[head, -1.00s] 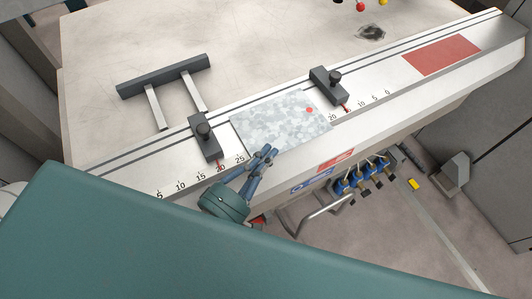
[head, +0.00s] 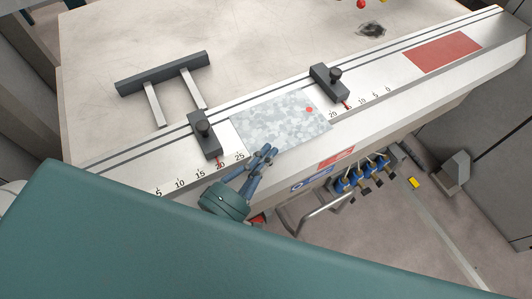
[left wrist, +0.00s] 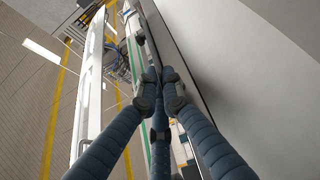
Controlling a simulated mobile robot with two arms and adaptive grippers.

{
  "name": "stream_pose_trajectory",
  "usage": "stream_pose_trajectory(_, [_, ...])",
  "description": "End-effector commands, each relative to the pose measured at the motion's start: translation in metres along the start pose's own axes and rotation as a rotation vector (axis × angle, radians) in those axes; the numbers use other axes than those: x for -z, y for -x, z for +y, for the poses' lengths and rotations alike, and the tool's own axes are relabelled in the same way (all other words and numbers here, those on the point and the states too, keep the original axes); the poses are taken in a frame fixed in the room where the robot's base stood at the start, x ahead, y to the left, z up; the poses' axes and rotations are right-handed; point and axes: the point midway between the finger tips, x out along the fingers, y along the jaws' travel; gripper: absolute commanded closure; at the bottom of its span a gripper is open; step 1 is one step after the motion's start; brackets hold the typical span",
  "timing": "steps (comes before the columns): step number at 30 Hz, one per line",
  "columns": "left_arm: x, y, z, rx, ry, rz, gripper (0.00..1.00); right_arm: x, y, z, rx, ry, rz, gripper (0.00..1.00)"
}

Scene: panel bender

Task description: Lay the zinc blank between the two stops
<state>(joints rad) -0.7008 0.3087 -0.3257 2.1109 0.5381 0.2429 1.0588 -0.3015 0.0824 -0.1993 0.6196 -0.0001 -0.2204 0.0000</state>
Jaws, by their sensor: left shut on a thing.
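The zinc blank (head: 279,121) is a mottled grey sheet with a red dot near its right end. It lies flat on the bender's front ledge, between the left stop (head: 204,134) and the right stop (head: 328,83), two dark blocks with black knobs. A gap shows between the blank and each stop. My left gripper (head: 268,155) is shut on the blank's front edge. In the left wrist view its blue fingers (left wrist: 160,80) close together at a thin edge, and the pale grey sheet fills the right side. My right gripper is not in view.
A scale strip with numbers runs along the ledge. A red rectangle (head: 443,53) marks the ledge's right end. Blue fittings (head: 352,179) and a curved handle (head: 322,213) are below the front edge.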

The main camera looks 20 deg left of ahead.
Motion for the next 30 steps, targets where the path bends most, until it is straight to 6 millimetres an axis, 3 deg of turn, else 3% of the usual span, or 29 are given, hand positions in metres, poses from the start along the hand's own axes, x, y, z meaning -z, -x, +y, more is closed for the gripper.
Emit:
stream_pose_trajectory(13, [0.004, 0.002, 0.001, -0.003, -0.001, 0.001, 1.0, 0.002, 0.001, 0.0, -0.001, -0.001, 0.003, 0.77])
stream_pose_trajectory(15, [0.004, 0.001, 0.001, -0.003, -0.001, 0.002, 0.82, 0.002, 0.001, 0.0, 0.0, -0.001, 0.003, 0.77])
stream_pose_trajectory(17, [0.004, 0.001, 0.001, -0.003, -0.001, 0.002, 0.72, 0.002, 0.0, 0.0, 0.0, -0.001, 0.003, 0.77])
stream_pose_trajectory(26, [0.004, 0.003, -0.001, 0.001, -0.001, 0.001, 0.72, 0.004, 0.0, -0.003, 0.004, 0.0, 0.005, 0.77])
stream_pose_trajectory(30, [0.004, 0.014, -0.002, 0.004, -0.001, 0.001, 0.72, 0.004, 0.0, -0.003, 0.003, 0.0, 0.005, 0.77])
